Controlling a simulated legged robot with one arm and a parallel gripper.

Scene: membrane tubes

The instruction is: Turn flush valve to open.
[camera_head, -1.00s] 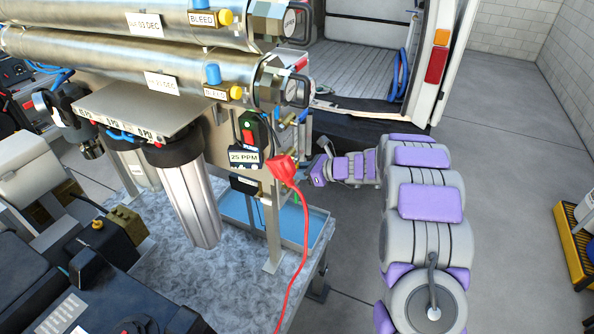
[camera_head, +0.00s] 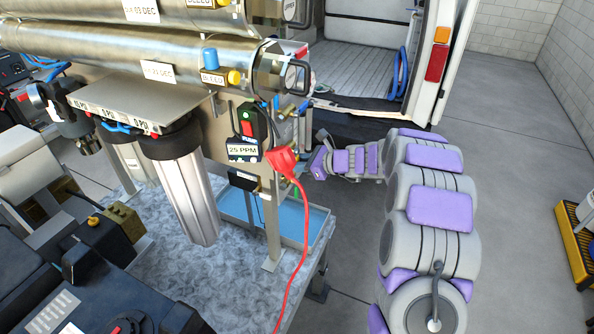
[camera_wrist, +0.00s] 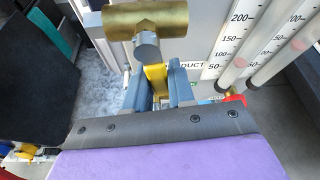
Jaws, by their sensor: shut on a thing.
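The flush valve shows in the wrist view as a brass body (camera_wrist: 148,20) with a round grey stem end (camera_wrist: 147,50) and a yellow handle (camera_wrist: 156,76). My gripper (camera_wrist: 158,84) has its two blue-grey fingers on either side of the yellow handle, shut on it. The handle points from the stem back toward my palm. In the head view, my gripper end (camera_head: 318,163) is at the right side of the membrane rack, beside the red plug. The valve cannot be made out clearly there.
Flow gauges (camera_wrist: 250,40) stand right of the valve. Floor (camera_head: 520,150) is open at right.

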